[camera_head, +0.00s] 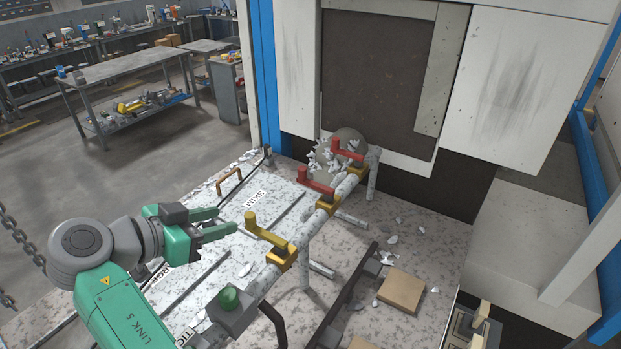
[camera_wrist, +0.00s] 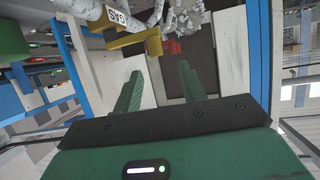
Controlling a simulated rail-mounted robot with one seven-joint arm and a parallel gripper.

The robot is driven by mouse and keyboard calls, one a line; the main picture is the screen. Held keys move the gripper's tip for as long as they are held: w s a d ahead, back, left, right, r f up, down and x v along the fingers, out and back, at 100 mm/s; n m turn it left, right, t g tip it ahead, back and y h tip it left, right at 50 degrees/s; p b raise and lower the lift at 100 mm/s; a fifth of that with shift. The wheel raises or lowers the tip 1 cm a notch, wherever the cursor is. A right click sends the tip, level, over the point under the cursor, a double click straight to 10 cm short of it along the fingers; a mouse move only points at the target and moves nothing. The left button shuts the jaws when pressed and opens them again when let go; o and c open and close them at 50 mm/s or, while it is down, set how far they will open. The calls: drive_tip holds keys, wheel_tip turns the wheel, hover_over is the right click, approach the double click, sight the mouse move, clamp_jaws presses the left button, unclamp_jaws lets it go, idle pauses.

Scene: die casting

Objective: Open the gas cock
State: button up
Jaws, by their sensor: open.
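A pipe carries a cock with a yellow handle (camera_head: 263,229) on a yellow body (camera_head: 282,257). The handle slants up and left from the body. The yellow handle also shows in the wrist view (camera_wrist: 115,42), beside a GAS label (camera_wrist: 116,15). Two cocks with red handles, a nearer one (camera_head: 315,181) and a farther one (camera_head: 346,150), sit farther along the pipe. My gripper (camera_head: 227,220) is open and empty, just left of the yellow handle and apart from it. Its fingers in the wrist view (camera_wrist: 159,74) have nothing between them.
A box with a green button (camera_head: 229,298) stands near the pipe, below my gripper in the picture. The speckled bench (camera_head: 425,255) holds a tan block (camera_head: 401,291) and scattered metal scraps. A large white machine (camera_head: 520,90) stands behind.

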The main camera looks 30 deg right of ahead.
sight(247, 216)
drive_tip(key=x, duration=0.2)
drive_tip(key=p+x, duration=0.1)
drive_tip(key=x, duration=0.1)
drive_tip(key=p+x, duration=0.1)
drive_tip(key=x, duration=0.1)
drive_tip(key=shift+s+d+f, duration=0.1)
drive_tip(key=shift+s+d, duration=0.15)
drive_tip(key=shift+d, duration=0.05)
drive_tip(key=shift+w+d+f, duration=0.2)
drive_tip(key=shift+d+f, duration=0.15)
drive_tip(key=shift+d, duration=0.2)
clamp_jaws()
